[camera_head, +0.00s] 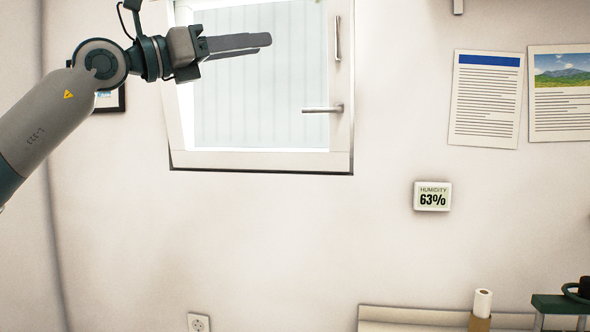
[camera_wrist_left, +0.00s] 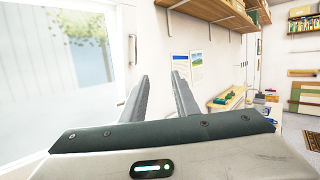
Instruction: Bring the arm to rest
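My left arm (camera_head: 45,125) comes in from the left edge of the head view and is raised in front of the window. My left gripper (camera_head: 268,42) points to the right, with its fingers in front of the glass. In the left wrist view the two fingers of the left gripper (camera_wrist_left: 159,80) stand apart with a gap between them, and nothing is held. My right gripper is in neither view.
A window (camera_head: 262,160) with a handle (camera_head: 322,109) is behind the left gripper. A wooden shelf (camera_wrist_left: 215,12) hangs above right in the wrist view.

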